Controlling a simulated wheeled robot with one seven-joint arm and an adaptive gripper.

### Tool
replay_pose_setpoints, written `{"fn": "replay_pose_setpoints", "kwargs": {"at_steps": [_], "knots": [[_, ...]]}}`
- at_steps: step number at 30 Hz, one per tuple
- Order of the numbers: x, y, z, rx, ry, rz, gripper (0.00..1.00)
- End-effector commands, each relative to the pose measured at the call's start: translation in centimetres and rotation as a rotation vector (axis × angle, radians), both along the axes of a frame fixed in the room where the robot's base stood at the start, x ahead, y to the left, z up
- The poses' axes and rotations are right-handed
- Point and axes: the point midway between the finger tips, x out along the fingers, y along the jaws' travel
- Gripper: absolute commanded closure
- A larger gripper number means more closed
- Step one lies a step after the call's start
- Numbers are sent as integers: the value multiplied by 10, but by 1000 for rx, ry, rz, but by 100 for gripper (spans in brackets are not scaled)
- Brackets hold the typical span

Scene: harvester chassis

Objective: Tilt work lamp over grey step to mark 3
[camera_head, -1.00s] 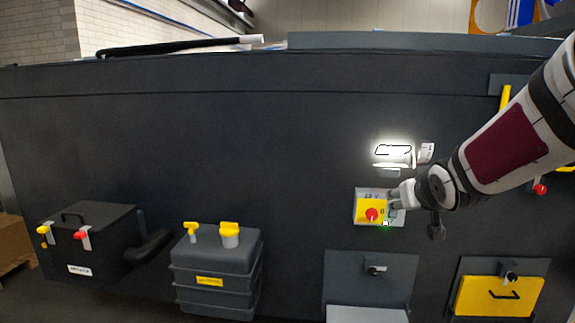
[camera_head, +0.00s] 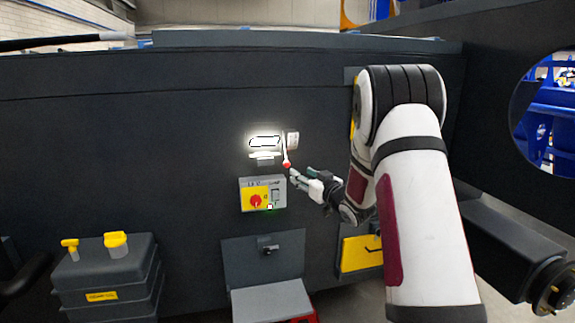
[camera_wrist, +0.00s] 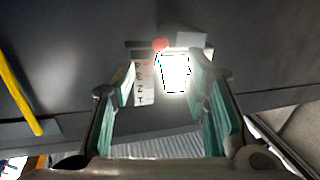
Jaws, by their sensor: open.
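The work lamp (camera_head: 264,143) is lit and sits on the dark chassis wall, above the grey step (camera_head: 271,300). A thin lever with a red knob (camera_head: 287,164) hangs at its right, by a pale mark plate (camera_head: 293,141). The lamp glares in the wrist view (camera_wrist: 175,72), with the red knob (camera_wrist: 160,44) and the numbered plate (camera_wrist: 144,84) beside it; which mark the lamp is at cannot be read. My gripper (camera_head: 299,178) is open and empty, just below and right of the knob. In the wrist view, knob and lamp show between the green-padded fingers.
A control box (camera_head: 262,194) with a red knob on yellow is mounted just below the lamp, close to my gripper. A yellow panel (camera_head: 360,254) is lower right. A grey tank (camera_head: 108,275) with yellow caps stands at left. The wall left of the lamp is clear.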

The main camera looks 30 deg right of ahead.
Motion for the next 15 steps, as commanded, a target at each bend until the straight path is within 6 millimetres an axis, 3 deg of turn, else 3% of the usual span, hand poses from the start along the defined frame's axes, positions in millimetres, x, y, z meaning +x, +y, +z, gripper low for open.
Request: {"fn": "replay_pose_setpoints", "kwargs": {"at_steps": [9,15], "knots": [[64,0,0,0,0,1,58],[96,-1,-1,0,1,0,58]]}}
